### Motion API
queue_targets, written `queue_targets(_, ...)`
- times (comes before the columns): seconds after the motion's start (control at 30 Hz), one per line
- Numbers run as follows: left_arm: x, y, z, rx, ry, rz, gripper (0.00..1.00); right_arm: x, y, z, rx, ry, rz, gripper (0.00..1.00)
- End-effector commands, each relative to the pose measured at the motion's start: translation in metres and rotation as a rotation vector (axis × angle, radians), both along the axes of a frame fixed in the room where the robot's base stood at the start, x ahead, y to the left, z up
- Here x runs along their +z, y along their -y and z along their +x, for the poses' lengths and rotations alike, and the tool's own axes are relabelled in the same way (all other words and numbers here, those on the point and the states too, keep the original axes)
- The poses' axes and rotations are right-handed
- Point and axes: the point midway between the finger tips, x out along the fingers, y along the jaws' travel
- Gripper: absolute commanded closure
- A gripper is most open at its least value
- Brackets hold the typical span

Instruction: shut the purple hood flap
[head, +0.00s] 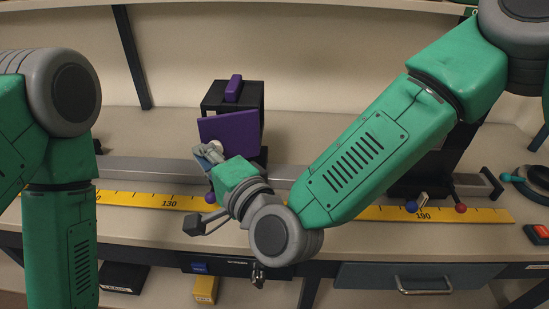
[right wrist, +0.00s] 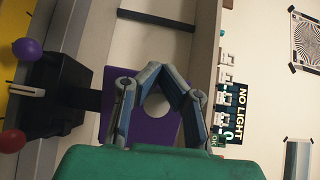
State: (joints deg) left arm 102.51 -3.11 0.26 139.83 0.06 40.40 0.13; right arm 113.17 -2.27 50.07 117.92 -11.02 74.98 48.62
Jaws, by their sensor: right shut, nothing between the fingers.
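The purple hood flap (head: 230,128) is a flat panel at the front of a black box-shaped hood (head: 252,98). It sits slanted to the hood; whether it touches the front edges I cannot tell. My right gripper (head: 205,152) is at the flap's lower left, its fingers empty and together. In the right wrist view the flap (right wrist: 112,82) lies behind the closed fingertips (right wrist: 168,70), with a pale round disc (right wrist: 157,104) between the fingers. Contact between fingers and flap is unclear. My left gripper is out of view; only its arm shows at the left.
A grey rail (head: 150,168) and yellow ruler (head: 360,212) run along the bench. A purple block (head: 233,88) tops the hood. Blue (head: 411,207) and red (head: 461,208) knobs are at the right.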

Motion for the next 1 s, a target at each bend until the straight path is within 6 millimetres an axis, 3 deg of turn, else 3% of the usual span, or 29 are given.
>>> queue_targets(0.03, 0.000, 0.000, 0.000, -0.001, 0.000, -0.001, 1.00, 0.002, 0.006, 0.013, -0.032, 0.007, 0.004, 1.00)
queue_targets(0.23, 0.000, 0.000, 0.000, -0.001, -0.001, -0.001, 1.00, 0.001, 0.000, 0.022, -0.041, 0.012, -0.005, 1.00)
queue_targets(1.0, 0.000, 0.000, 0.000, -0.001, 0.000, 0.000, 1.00, 0.001, -0.002, 0.025, -0.041, 0.010, -0.006, 1.00)
